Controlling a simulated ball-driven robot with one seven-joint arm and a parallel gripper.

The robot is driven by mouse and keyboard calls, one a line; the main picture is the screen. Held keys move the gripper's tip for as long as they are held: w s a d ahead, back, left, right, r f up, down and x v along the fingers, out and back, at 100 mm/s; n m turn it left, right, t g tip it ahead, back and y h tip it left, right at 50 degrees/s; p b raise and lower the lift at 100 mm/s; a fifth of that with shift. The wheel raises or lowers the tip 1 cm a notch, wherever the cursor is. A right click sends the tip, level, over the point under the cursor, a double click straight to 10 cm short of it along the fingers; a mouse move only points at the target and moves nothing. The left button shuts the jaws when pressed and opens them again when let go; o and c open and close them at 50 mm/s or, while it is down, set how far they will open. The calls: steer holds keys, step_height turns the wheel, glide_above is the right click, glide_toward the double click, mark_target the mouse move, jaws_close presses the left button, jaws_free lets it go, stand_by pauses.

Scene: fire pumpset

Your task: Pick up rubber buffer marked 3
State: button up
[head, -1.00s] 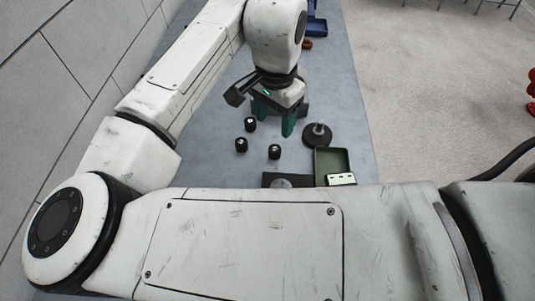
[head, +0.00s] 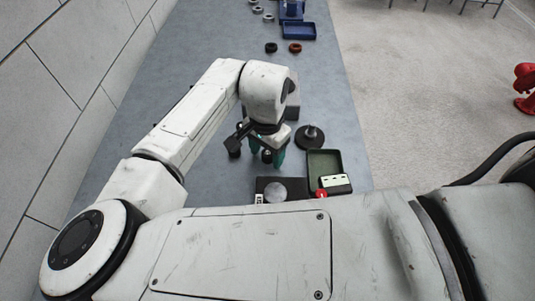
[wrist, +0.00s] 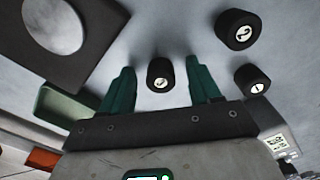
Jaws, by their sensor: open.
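Three short black rubber buffers with round white number labels show in the wrist view. One buffer (wrist: 160,73) stands between my fingertips; its small mark is hard to read and may be a 3. A buffer that looks marked 2 (wrist: 238,29) and one that looks marked 1 (wrist: 252,79) stand to the right, outside the fingers. My gripper (wrist: 162,82) is open, its teal fingers on either side of the middle buffer with gaps. In the head view my gripper (head: 266,157) is low over the table, with one buffer (head: 235,153) at its left; my arm hides part of the group.
A black base with a silver disc (head: 275,192) and a green tray (head: 324,160) are near the front right. A black round foot with a post (head: 310,138) stands right of my gripper. Blue trays (head: 299,31) and rings (head: 295,48) lie farther back; free table lies left.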

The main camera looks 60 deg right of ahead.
steer(key=c, duration=1.1)
